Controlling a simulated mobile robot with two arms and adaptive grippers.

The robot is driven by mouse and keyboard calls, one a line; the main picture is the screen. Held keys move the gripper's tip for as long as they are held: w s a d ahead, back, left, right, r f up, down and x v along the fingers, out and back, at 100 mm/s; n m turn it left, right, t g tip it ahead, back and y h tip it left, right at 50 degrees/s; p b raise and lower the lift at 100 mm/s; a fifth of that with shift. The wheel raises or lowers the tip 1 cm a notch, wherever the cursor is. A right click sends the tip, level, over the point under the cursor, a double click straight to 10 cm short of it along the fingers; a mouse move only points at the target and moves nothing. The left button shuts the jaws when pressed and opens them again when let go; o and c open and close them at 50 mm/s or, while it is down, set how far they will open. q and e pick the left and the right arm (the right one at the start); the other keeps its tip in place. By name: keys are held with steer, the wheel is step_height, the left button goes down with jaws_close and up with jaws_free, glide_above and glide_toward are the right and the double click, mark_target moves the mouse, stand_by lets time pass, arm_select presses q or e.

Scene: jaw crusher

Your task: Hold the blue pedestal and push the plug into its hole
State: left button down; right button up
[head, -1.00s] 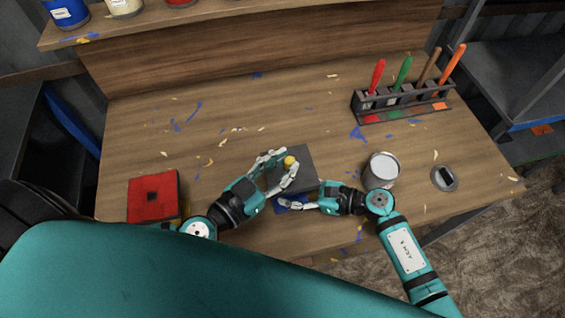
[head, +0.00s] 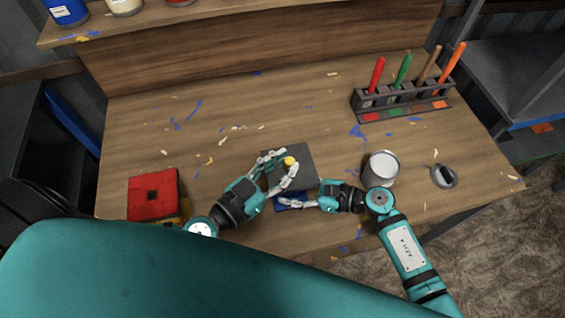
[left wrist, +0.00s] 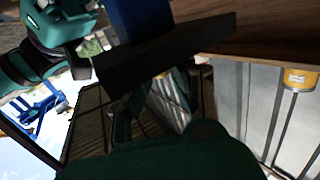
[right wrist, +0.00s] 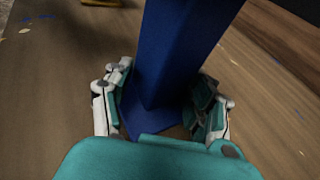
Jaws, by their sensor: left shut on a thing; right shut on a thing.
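The blue pedestal has a dark grey square top (head: 313,157) in the head view, with a strip of blue showing at its front. The right wrist view shows its blue column (right wrist: 180,50). My right gripper (right wrist: 165,115) is shut on this column, with one finger on each side. My left gripper (head: 280,168) is shut on the small yellow plug (head: 290,161) over the top. The fingers hide the hole and the plug's lower end, so I cannot tell how deep it sits. The left wrist view shows the edge of the dark top (left wrist: 165,52) close up.
A red block (head: 153,193) with a dark square hole stands at the left on a yellow base. A paint can (head: 382,168) and a round grey piece (head: 445,175) lie right of my right gripper. A tool rack (head: 405,97) stands at the back right. The back middle is clear.

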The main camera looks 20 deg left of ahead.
arm_select(q)
steer(key=shift+f, duration=0.15)
arm_select(e)
steer(key=shift+s+d+f, duration=0.1)
steer(key=shift+d+f, duration=0.05)
steer(key=shift+f, duration=0.15)
arm_select(q)
steer(key=c, duration=1.1)
jaws_free()
steer(key=shift+o, duration=0.2)
steer(key=v, duration=1.2)
steer(key=shift+s+f, duration=0.1)
arm_select(e)
steer(key=o, duration=0.9)
